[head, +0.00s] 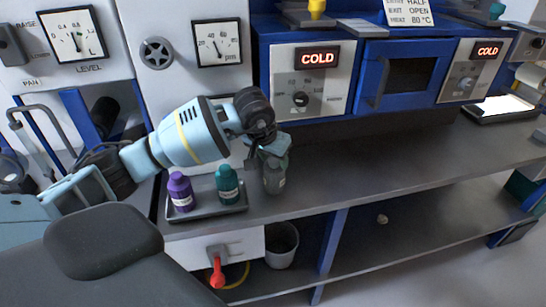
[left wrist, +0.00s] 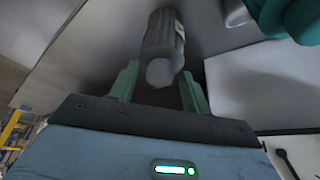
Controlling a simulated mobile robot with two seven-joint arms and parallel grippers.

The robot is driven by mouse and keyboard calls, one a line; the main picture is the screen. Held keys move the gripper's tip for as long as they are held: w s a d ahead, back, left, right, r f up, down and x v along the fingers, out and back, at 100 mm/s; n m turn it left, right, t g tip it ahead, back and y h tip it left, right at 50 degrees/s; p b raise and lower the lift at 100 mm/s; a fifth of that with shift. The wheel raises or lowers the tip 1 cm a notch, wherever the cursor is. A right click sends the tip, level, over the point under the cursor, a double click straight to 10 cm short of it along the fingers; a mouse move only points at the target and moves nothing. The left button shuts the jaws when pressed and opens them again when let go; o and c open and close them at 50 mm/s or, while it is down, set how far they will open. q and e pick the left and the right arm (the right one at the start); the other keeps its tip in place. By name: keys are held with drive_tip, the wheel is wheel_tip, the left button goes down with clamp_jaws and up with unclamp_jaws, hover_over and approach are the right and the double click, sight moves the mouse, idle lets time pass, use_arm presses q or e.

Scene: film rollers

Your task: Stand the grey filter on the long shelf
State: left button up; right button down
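The grey filter (head: 274,178) is a dark grey, upright, bottle-like cylinder at the right of the small tray, over the long grey upper shelf (head: 370,175). Whether its base touches the shelf is hard to tell. My left gripper (head: 270,150) is above it, pointing down around its top. In the left wrist view the filter (left wrist: 165,45) lies between the two green fingers (left wrist: 160,82), which look closed against its sides. My right gripper is not in view.
A purple bottle (head: 180,192) and a teal bottle (head: 228,185) stand in a dark tray (head: 208,212) left of the filter. The upper shelf is clear to the right, up to a bright-topped device (head: 505,108). A lower shelf (head: 400,235) holds a small round object (head: 382,219).

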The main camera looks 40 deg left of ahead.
use_arm(q)
drive_tip(key=shift+r, duration=0.35)
drive_tip(key=v, duration=1.1)
drive_tip(key=shift+s+r, duration=0.15)
drive_tip(key=shift+r, duration=0.15)
